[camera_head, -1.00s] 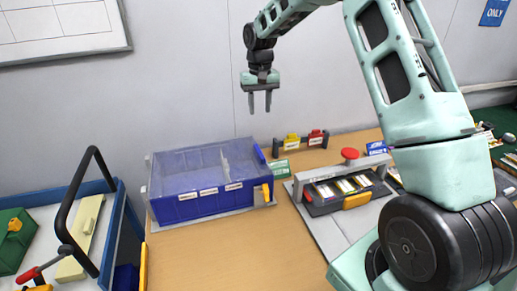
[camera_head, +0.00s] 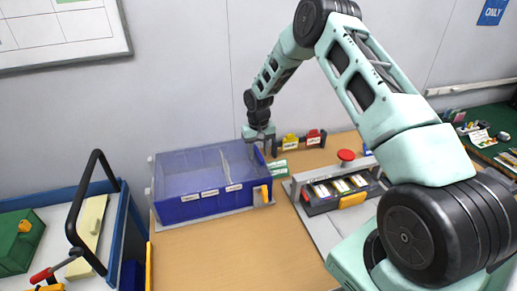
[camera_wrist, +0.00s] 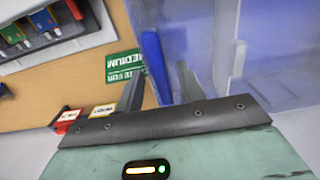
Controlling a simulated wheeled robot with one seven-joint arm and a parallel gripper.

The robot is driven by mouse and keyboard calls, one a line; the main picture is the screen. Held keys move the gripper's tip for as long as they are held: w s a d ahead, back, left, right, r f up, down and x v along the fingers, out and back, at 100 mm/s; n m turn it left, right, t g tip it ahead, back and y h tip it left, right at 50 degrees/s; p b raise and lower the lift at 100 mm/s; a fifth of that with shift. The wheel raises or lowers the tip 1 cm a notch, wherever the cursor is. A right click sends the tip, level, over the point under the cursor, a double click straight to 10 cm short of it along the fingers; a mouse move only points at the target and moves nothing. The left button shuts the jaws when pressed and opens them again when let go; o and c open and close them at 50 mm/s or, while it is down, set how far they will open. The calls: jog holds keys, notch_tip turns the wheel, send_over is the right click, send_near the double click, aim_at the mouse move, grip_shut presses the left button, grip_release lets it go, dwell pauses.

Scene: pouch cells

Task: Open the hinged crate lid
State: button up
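The blue crate (camera_head: 205,203) stands on the table against the wall, with labels on its front. Its clear bluish lid (camera_head: 190,168) lies shut over it. My gripper (camera_head: 262,152) is low at the lid's right edge and covers part of that edge. In the wrist view, a blue upright tab or handle (camera_wrist: 155,68) at the lid's edge shows between my two fingers (camera_wrist: 160,80). The fingers are apart, with gaps visible beside the tab. I cannot tell whether either finger touches it.
A green "MEDIUM" label (camera_wrist: 123,68) lies beside the crate. Yellow (camera_head: 290,142) and red (camera_head: 314,138) items stand behind, to the right. A fixture with a red button (camera_head: 346,155) is on the right. A blue-rimmed cart (camera_head: 119,215) is at left. The front table is clear.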

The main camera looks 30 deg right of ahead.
jog(key=shift+f, duration=0.15)
jog(key=shift+c, duration=0.4)
grip_shut()
